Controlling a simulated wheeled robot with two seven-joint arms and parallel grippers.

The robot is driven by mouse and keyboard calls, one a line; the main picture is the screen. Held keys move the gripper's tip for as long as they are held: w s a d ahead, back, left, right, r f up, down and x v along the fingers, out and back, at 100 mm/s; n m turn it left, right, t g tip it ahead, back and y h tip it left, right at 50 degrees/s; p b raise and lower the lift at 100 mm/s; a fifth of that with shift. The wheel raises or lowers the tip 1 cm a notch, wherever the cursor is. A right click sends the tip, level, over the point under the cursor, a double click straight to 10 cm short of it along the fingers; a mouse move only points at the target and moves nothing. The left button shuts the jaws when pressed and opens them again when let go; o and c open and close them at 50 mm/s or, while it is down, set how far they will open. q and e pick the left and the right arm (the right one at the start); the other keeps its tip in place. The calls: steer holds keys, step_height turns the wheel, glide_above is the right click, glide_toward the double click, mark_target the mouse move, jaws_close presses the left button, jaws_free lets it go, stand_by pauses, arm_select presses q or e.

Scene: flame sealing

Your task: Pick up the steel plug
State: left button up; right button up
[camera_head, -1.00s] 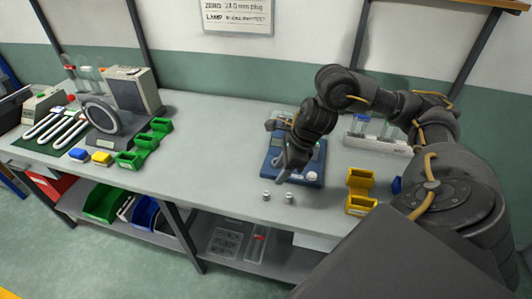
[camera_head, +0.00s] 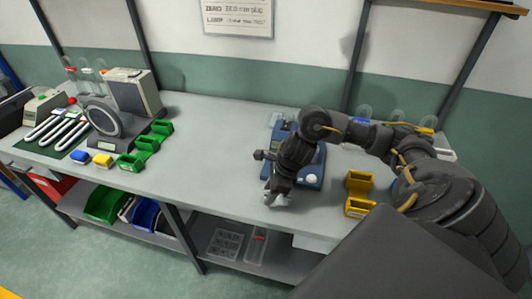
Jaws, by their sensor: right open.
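My right gripper (camera_head: 277,197) is open, pointing down just above the front edge of the bench, in front of the blue device. It is over the spot where two small steel plugs stood in the earlier view. The fingers now cover that spot, and I cannot tell the plugs from the pale fingertips. Whether a plug sits between the fingers is hidden. My left gripper is not in view.
The blue device (camera_head: 312,176) stands right behind the gripper, partly covered by my arm. Yellow bins (camera_head: 359,182) stand to the right. Green bins (camera_head: 146,144) and a grey machine with a round ring (camera_head: 103,117) are at the left. The bench middle (camera_head: 215,150) is clear.

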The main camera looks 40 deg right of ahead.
steer(key=shift+w+a+f, duration=0.15)
steer(key=shift+a+f, duration=0.05)
steer(key=shift+f, duration=0.45)
jaws_close()
steer(key=shift+r, duration=0.2)
steer(key=shift+r, duration=0.25)
step_height(320, 180, up, 2)
steer(key=shift+w+r+b, duration=0.1)
steer(key=shift+b, duration=0.8)
steer(key=s+a+r+p, duration=0.3)
steer(key=s+r+p, duration=0.2)
steer(key=s+p, duration=0.1)
steer(key=s+a+r+p, duration=0.2)
steer(key=s+r+p, duration=0.3)
steer(key=s+p, duration=0.2)
steer(key=shift+a+p, duration=0.4)
steer(key=shift+p, duration=0.25)
